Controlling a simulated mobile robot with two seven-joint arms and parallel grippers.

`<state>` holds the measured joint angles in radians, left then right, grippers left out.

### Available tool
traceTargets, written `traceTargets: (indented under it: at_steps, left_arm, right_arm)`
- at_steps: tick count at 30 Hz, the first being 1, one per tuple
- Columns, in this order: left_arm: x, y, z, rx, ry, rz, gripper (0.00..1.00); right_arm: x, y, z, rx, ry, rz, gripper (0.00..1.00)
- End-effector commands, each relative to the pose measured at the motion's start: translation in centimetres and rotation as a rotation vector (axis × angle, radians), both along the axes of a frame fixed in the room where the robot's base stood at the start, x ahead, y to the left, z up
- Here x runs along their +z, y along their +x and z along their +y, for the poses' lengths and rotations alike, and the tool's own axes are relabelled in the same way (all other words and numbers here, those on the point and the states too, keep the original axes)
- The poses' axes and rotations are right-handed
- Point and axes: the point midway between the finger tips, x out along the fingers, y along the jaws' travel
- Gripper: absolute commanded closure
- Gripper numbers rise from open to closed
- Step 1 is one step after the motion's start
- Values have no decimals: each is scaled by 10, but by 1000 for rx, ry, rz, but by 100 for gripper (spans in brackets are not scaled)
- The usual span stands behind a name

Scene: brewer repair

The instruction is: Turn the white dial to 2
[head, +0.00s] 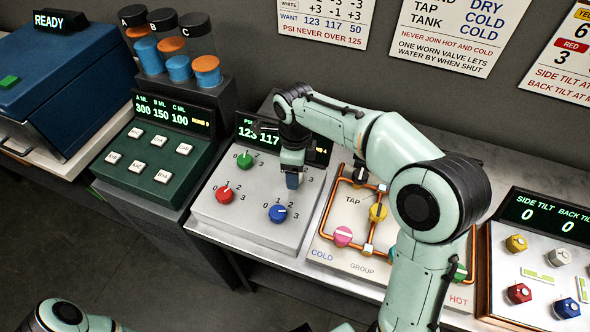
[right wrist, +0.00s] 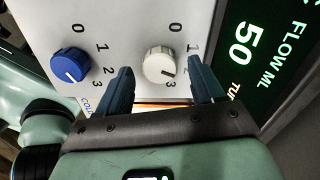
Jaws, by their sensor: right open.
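The white dial (right wrist: 158,65) is on the light grey panel (head: 240,205) and shows in the right wrist view; in the head view my gripper hides it. Its dark mark points to the lower right in the wrist view. My right gripper (right wrist: 162,70) is open, one finger on each side of the dial with gaps to both. It also shows from above in the head view (head: 292,182). Only part of my left arm shows at the bottom left; its gripper is out of view.
The same panel has a blue dial (head: 278,213), a red dial (head: 224,195) and a green dial (head: 244,160). Its display (head: 258,135) stands behind. A pipe panel (head: 327,240) is at right, a green button box (head: 128,178) at left.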

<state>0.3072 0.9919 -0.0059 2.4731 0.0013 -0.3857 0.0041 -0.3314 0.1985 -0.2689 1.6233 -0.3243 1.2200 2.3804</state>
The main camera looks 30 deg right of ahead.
Motion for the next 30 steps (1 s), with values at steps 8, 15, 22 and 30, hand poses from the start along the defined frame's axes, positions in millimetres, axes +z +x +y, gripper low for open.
traceTargets:
  at_steps: [8,15,22,30]
  left_arm:
    - [14,9,0,0,1,-11,57]
    - [25,17,0,0,0,-20,57]
    - [28,20,0,0,0,-22,57]
    - [27,19,0,0,0,-21,57]
  right_arm:
    - [65,2,0,1,1,-8,33]
    - [108,1,0,0,0,-6,33]
    - [121,0,0,1,0,-3,33]
    - [121,0,0,0,0,-1,33]
